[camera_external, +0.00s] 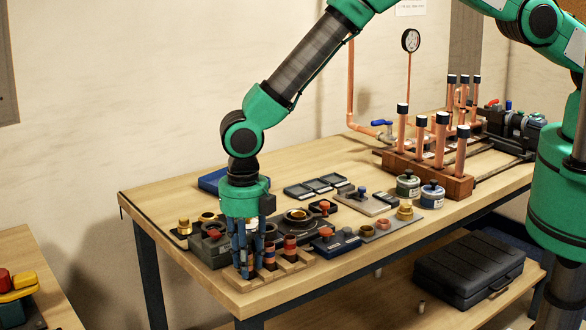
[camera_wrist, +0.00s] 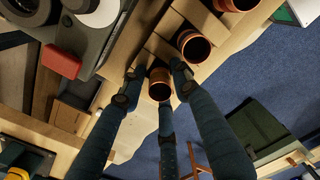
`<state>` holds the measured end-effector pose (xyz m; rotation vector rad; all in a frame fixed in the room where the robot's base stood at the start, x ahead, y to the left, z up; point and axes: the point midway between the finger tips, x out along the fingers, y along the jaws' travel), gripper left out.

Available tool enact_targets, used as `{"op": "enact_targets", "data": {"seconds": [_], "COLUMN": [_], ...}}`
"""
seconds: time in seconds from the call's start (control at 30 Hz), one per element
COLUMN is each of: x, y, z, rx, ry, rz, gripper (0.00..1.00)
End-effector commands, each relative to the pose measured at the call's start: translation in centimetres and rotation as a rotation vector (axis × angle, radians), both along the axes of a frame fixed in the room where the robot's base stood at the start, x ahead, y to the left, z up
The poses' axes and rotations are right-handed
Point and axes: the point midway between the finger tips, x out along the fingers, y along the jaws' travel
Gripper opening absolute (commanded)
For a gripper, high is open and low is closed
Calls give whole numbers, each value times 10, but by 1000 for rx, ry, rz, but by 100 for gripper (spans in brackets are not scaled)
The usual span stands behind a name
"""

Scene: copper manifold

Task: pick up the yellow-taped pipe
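My gripper (camera_external: 243,268) points straight down at the near left corner of the workbench, over a wooden rack (camera_external: 285,270). In the wrist view its three blue fingers (camera_wrist: 157,92) stand around a short copper pipe (camera_wrist: 160,84). A small gap shows between the left finger and this pipe, so the fingers look open. The fingers hide this pipe in the outside view, and its tape colour cannot be made out. Two other short banded pipes stand in the rack to the right, a nearer one (camera_external: 269,256) and a farther one (camera_external: 290,245).
Close by are a dark fixture plate (camera_external: 294,224), red-knobbed parts (camera_external: 325,236) and a grey block (camera_external: 208,249). A copper manifold on a wooden base (camera_external: 425,173) stands farther right. The rack is near the bench's front edge, with floor below. A black case (camera_external: 470,267) lies on the lower shelf.

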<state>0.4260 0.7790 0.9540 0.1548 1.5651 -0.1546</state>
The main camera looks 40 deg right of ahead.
Motion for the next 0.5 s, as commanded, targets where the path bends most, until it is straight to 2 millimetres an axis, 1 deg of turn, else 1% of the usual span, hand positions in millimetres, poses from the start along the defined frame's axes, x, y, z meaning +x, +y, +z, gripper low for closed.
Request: {"op": "enact_targets", "data": {"seconds": [0.4,0.43,0.5], "x": [0,0,0], "y": [0,0,0], "z": [0,0,0], "rx": [0,0,0], "ry": [0,0,0], "rz": [0,0,0], "gripper": [31,29,15]}}
